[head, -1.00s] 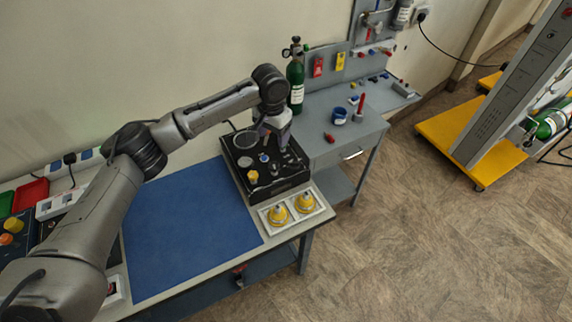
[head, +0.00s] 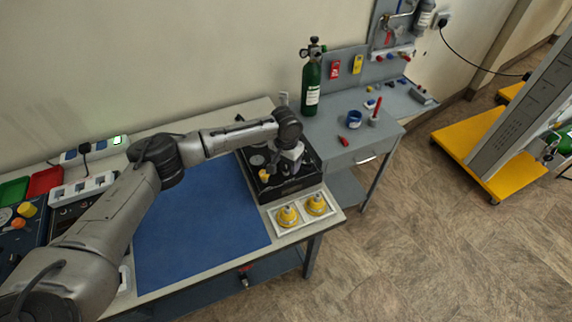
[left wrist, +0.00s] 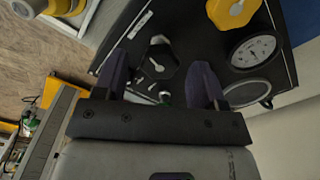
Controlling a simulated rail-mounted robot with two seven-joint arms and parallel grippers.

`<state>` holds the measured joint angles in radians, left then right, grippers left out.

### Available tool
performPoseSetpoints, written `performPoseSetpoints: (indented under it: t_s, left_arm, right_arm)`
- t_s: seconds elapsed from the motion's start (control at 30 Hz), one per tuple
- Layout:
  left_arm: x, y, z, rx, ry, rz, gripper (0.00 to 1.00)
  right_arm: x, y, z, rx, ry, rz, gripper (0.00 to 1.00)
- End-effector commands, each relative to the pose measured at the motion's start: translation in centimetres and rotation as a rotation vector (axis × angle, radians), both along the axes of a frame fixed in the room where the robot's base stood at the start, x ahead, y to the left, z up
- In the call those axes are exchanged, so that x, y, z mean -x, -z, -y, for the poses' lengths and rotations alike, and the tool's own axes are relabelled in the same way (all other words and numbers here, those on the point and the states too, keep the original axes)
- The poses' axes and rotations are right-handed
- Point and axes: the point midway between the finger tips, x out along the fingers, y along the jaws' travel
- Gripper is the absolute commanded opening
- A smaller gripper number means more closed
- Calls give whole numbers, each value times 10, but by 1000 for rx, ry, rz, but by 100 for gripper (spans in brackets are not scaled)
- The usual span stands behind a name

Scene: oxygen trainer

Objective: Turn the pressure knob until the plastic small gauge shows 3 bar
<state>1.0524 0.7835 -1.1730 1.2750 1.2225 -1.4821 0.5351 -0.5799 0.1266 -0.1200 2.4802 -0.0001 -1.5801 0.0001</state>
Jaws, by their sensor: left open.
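The black trainer panel (head: 292,189) sits at the right end of the bench. My left gripper (head: 287,164) is low over it, pointing down. In the left wrist view its open purple fingers (left wrist: 162,66) stand either side of a black knob (left wrist: 160,60), with space on both sides; I cannot tell whether they touch it. A yellow knob (left wrist: 231,10) and a round white-faced gauge (left wrist: 254,50) lie right of the fingers. The gauge's numbers are too small to read. The yellow knob also shows in the head view (head: 264,175). My right gripper is out of view.
Two yellow fittings sit in a white tray (head: 284,229) in front of the panel. A blue mat (head: 195,225) lies clear to its left. A green cylinder (head: 311,88) stands behind, and a grey side table (head: 345,140) holds small parts.

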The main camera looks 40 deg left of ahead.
Motion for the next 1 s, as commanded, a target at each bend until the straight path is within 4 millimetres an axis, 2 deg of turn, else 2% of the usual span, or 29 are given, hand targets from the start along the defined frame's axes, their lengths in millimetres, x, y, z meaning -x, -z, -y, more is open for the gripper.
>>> performPoseSetpoints:
  t_s: [0.2,0.5,1.0]
  left_arm:
    - [0,10,0,0,1,0,64]
    - [0,10,0,0,0,0,64]
    - [0,10,0,0,0,0,16]
  right_arm:
    - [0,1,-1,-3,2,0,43]
    - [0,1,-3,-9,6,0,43]
    - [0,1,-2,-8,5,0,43]
